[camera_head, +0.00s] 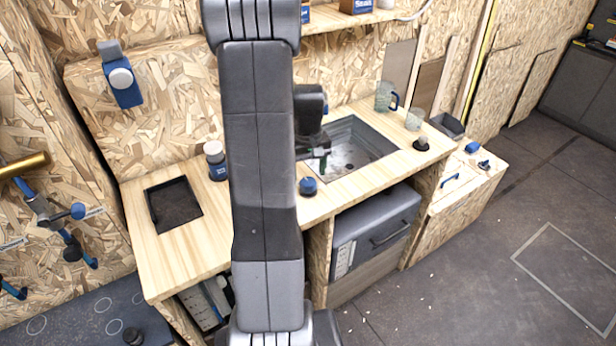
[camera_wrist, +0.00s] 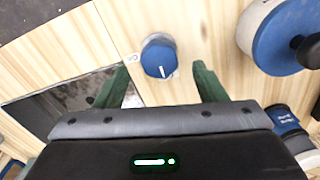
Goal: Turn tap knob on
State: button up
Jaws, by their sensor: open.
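The blue tap knob (camera_head: 307,186) sits on the wooden counter at the front left of the sink. In the wrist view the knob (camera_wrist: 158,56) is round, with a grey rim and a white pointer line near its lower edge. My gripper (camera_wrist: 161,68) is open, with its two green fingers apart on either side of the knob in that view. No finger visibly touches the knob. In the head view a green fingertip of my gripper (camera_head: 322,163) shows over the sink's left side, behind the knob; my arm hides much of it.
The sink (camera_head: 362,150) is right of the knob, with glasses (camera_head: 384,96) behind it. A blue-and-grey canister (camera_head: 215,160) and a dark recess (camera_head: 172,205) are at left. The wrist view shows a blue-and-white round object (camera_wrist: 270,40) right of the knob.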

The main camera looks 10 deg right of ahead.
aim_at(308, 181)
jog(key=shift+f, duration=1.75)
jog(key=c, duration=1)
jog(key=shift+o, duration=0.2)
